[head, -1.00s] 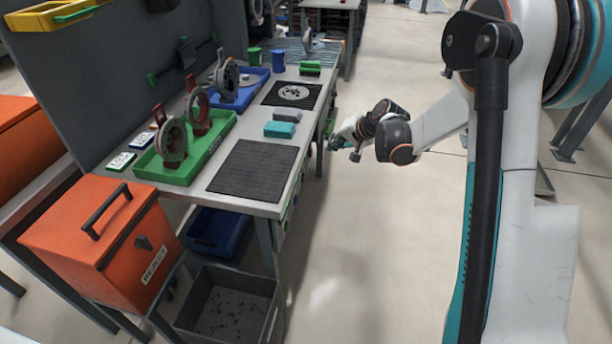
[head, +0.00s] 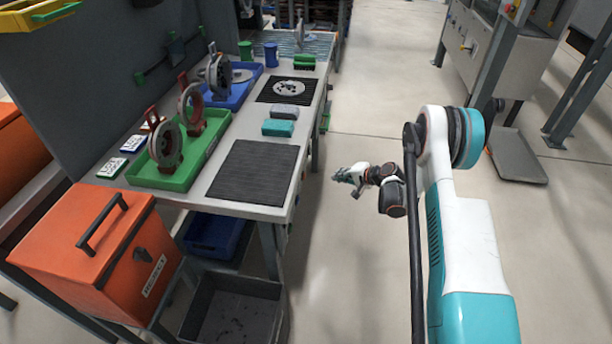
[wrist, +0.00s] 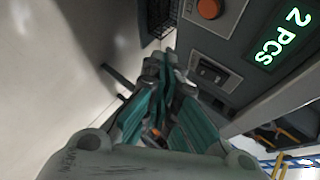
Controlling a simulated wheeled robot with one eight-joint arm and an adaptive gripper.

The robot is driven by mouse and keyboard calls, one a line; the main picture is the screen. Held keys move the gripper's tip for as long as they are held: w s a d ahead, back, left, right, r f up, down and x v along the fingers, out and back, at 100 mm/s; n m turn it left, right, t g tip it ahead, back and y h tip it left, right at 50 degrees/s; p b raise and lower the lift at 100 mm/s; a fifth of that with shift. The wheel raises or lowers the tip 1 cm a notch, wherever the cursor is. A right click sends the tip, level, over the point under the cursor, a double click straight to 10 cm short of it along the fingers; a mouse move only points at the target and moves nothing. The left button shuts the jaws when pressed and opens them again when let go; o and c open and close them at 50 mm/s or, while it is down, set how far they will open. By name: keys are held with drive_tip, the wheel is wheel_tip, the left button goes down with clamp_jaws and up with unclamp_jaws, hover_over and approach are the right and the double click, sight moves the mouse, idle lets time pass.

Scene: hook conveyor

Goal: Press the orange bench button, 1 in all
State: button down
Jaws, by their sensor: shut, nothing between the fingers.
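The orange button (wrist: 209,8) is a round cap on a dark panel on the bench's side, near the top edge of the wrist view. I cannot make it out in the head view. My gripper (wrist: 163,65) is shut and empty in the wrist view, with its fingertips apart from the button and below it in the picture. In the head view my gripper (head: 340,176) is over the aisle, just right of the bench (head: 222,190), pointing toward its side.
A lit green "2 PCS" display (wrist: 284,37) and a dark switch (wrist: 212,72) share the panel. A green tray (head: 212,148) and a black mat (head: 254,172) are on the bench. An orange reject box (head: 90,245) stands at the near left.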

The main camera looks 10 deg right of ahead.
sight(304, 177)
drive_tip(key=shift+d+f, duration=0.15)
drive_tip(key=shift+f, duration=0.7)
drive_tip(key=w+a, duration=0.2)
drive_tip(key=a, duration=0.6)
drive_tip(key=shift+w+a, duration=0.2)
drive_tip(key=shift+w, duration=0.2)
drive_tip(key=shift+a, duration=0.1)
idle(0.9)
drive_tip(key=shift+w+a, duration=0.1)
drive_tip(key=shift+a, duration=0.2)
drive_tip(key=shift+w+a, duration=0.15)
drive_tip(key=shift+a, duration=0.25)
idle(1.0)
drive_tip(key=shift+d, duration=0.1)
drive_tip(key=shift+s+d, duration=0.3)
drive_tip(key=shift+d, duration=0.35)
